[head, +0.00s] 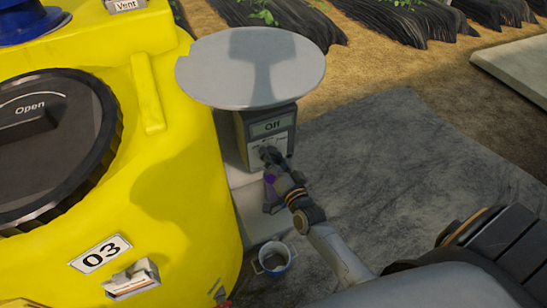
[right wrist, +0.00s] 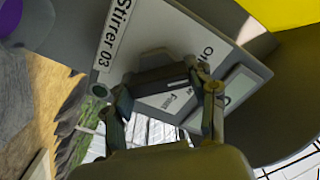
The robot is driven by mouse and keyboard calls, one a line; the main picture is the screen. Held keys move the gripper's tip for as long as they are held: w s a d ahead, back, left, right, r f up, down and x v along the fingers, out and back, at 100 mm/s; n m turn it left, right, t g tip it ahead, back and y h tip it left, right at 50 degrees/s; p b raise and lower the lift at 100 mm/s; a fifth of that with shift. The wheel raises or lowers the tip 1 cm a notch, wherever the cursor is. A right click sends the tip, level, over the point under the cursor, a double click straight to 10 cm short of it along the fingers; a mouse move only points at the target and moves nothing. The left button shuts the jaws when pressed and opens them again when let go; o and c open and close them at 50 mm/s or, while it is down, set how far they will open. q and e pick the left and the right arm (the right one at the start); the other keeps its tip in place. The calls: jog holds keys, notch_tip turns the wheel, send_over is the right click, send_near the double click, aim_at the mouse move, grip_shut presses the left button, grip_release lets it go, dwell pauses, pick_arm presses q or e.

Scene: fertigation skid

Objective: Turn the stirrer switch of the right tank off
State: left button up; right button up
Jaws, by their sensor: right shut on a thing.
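A yellow tank (head: 165,200) marked 03 fills the left of the head view. Beside it stands a grey stirrer box (head: 240,140) with a small display (head: 272,125) reading "Off". In the right wrist view the box carries a "Stirrer 03" label (right wrist: 117,33). My right gripper (head: 268,155) is at the front of the box, below the display. In the right wrist view, my right gripper (right wrist: 165,95) has its fingers on either side of the dark switch handle (right wrist: 165,68) and is shut on it. The fingers partly hide the panel's markings. My left gripper is out of view.
A round grey plate (head: 250,65) overhangs the stirrer box. A small bucket (head: 272,262) is on the ground below. Open grey ground (head: 420,160) lies to the right.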

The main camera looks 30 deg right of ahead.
jog(key=o, duration=1.2)
jog(key=s, duration=1.2)
jog(key=shift+a, duration=0.35)
jog(key=shift+f, duration=0.1)
jog(key=s+a+f+n+g+y+b, duration=0.1)
jog(key=s+f+n+g+b, duration=0.2)
jog(key=f, duration=0.8)
jog(key=s+a+f+n+g, duration=0.1)
jog(key=s+a+f+g, duration=0.3)
jog(key=f, duration=0.7)
jog(key=s+d+f+n+g+y+b, duration=0.15)
jog(key=s+f, duration=0.25)
jog(key=f, duration=0.7)
jog(key=s+f+n+g+b, duration=0.1)
jog(key=s+f+n+g, duration=0.1)
jog(key=s+f, duration=0.4)
jog(key=s+f+n+g+h+b, duration=0.1)
jog(key=s+f+n+g+b, duration=0.1)
jog(key=s+f, duration=0.5)
jog(key=s+f+n+g+b, duration=0.1)
jog(key=s+f+g, duration=0.3)
jog(key=s, duration=0.7)
jog(key=shift+s+d+f+n+g+h+b, duration=0.2)
jog(key=shift+f+n, duration=0.2)
jog(key=shift+f, duration=0.2)
jog(key=shift+s+d+f+n+g+h+b, duration=0.15)
jog(key=shift+f+n, duration=0.2)
jog(key=shift+f, duration=0.25)
